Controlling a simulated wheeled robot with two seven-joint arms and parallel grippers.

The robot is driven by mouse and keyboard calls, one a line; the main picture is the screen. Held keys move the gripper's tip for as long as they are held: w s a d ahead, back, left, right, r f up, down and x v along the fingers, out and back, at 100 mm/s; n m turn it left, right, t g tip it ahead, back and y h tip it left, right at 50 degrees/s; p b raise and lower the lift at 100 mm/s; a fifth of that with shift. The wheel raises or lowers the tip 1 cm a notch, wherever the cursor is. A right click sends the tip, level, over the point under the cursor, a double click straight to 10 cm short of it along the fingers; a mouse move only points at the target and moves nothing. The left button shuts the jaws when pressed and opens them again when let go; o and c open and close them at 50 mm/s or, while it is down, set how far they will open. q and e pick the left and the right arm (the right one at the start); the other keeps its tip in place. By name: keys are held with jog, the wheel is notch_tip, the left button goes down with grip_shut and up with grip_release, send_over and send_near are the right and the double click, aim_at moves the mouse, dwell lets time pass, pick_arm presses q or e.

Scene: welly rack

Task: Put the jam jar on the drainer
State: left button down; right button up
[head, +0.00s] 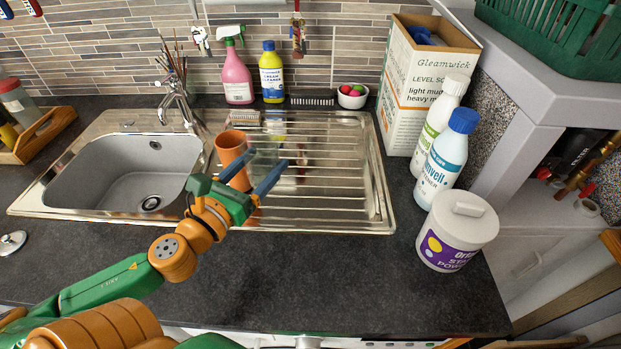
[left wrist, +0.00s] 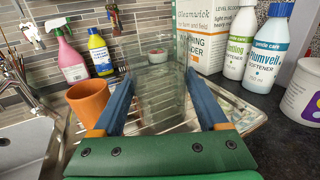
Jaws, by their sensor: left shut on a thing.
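My left gripper (head: 266,158) reaches over the left part of the steel drainer (head: 345,178), its blue fingers shut on a clear glass jar (head: 262,163). In the left wrist view the jar (left wrist: 155,98) stands between the two fingers and looks upright, empty and see-through. The jar is over the ribbed drainer, which also shows in the left wrist view (left wrist: 232,103). I cannot tell whether its base touches the ribs. My right gripper is not in view.
A terracotta pot (head: 231,146) stands close left of the jar, beside the sink (head: 130,172). A pink spray bottle (head: 236,80), yellow bottle (head: 271,74) and small bowl (head: 352,97) line the back. White bottles (head: 441,160) and a tub (head: 455,236) stand right. The drainer's right half is clear.

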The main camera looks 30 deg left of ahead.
pick_arm(q)
jog(key=shift+a+y, duration=0.3)
jog(key=shift+y, duration=0.2)
jog(key=shift+n, duration=0.3)
jog(key=w+d+f+b, duration=0.1)
jog(key=w+f, duration=0.2)
jog(key=w, duration=0.1)
jog(key=w+d+f+b, duration=0.1)
jog(key=w+f, duration=0.2)
jog(key=w, duration=0.1)
jog(key=w+d+f+b, duration=0.1)
jog(key=w+f, duration=0.2)
jog(key=w, duration=0.2)
jog(key=shift+d+f, duration=0.25)
jog(key=shift+f, duration=0.1)
jog(key=f+b, duration=0.1)
jog(key=f, duration=0.2)
jog(key=shift+w+d+f+b, duration=0.1)
jog(key=shift+w+f+b, duration=0.1)
jog(key=shift+b, duration=0.2)
jog(key=shift+r, duration=0.1)
